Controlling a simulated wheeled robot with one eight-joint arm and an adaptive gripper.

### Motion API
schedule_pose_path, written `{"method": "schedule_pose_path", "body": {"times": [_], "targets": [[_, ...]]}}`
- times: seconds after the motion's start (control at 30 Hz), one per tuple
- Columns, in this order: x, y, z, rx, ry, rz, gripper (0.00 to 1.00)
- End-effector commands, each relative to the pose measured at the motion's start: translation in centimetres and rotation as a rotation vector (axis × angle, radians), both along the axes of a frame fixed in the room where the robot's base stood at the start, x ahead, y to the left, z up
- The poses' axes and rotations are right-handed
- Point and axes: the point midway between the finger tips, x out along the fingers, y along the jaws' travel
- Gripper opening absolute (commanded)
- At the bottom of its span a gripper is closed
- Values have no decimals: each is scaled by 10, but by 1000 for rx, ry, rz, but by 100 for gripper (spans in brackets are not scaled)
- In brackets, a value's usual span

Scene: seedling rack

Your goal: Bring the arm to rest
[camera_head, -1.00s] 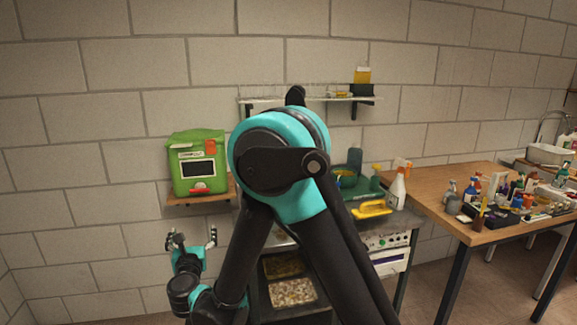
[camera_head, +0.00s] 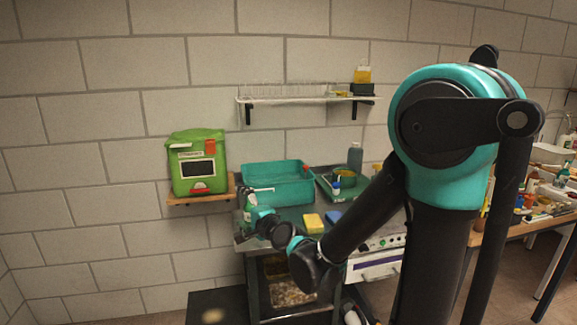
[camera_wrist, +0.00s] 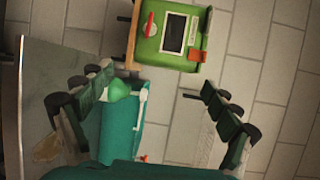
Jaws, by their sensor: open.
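My arm stands large on the right of the head view, its forearm reaching left to my gripper (camera_head: 254,203) over the left end of the grey bench (camera_head: 291,214). The fingers are small and hard to make out there. In the wrist view my gripper (camera_wrist: 157,88) is open, with its dark ribbed fingers wide apart on the left and right. Nothing is clamped between them. A green object (camera_wrist: 119,90) shows between the fingers, nearer the left one, in front of a teal tub (camera_wrist: 122,130); I cannot tell its distance.
A green box (camera_head: 196,165) sits on a wooden wall shelf left of the teal tub (camera_head: 290,183). A white wall shelf (camera_head: 305,98) hangs above. A yellow sponge (camera_head: 313,224) lies on the bench. A cluttered wooden table (camera_head: 522,233) is at right, partly behind my arm.

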Motion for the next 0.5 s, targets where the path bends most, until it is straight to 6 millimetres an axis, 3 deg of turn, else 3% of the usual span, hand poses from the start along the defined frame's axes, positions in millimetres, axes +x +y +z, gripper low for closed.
{"method": "schedule_pose_path", "body": {"times": [0.03,0.27,0.5], "targets": [[-4,-27,-12,-141,-21,10,90],[-48,-145,-95,-797,-11,142,90],[-125,-265,-165,-1272,158,328,90]]}}
